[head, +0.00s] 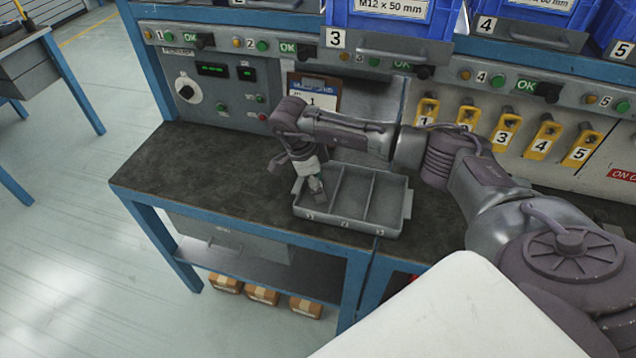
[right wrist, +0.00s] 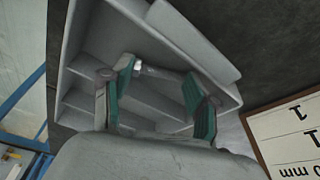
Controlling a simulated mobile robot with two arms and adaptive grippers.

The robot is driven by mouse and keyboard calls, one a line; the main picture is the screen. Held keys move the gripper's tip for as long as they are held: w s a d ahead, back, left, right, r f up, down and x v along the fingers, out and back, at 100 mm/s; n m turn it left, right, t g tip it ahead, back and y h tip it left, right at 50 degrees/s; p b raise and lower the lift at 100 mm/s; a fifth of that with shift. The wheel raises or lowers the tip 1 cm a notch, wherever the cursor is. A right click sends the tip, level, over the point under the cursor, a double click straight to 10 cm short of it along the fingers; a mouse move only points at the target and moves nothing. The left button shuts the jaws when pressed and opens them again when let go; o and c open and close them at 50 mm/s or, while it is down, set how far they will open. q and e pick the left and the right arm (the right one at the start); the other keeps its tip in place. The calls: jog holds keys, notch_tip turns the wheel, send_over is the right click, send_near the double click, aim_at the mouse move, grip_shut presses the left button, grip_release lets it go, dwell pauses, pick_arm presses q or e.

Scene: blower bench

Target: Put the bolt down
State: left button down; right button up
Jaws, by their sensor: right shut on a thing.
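My right gripper (head: 316,187) is over the left compartment of a grey tray (head: 392,222), with its fingers pointing down. The tray has three compartments and sits on the dark bench top; it also shows in the right wrist view (right wrist: 85,38). In that view the green-padded fingers of my right gripper (right wrist: 158,75) stand apart, with a small shiny metal bolt (right wrist: 140,66) between their tips. The gripper is shut on this bolt, and most of it is hard to make out. In the head view the bolt cannot be told from the fingertips. My left gripper is not in view.
A control panel (head: 213,97) and a clipboard card (head: 318,101) stand behind the tray. Blue bins (head: 393,25) are above, and yellow numbered tags (head: 505,130) hang at right. The bench top (head: 210,165) left of the tray is clear.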

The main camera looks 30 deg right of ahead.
jog(key=shift+f, duration=0.15)
jog(key=o, duration=0.9)
jog(key=shift+o, duration=1.3)
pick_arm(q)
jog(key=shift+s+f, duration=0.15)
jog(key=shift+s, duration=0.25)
pick_arm(e)
jog(key=shift+r, duration=0.2)
jog(key=shift+r, duration=0.2)
pick_arm(q)
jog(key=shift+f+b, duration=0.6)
jog(key=shift+b, duration=0.1)
pick_arm(e)
jog(key=v, duration=1.1)
jog(key=shift+a+r, duration=0.15)
jog(key=shift+r, duration=0.15)
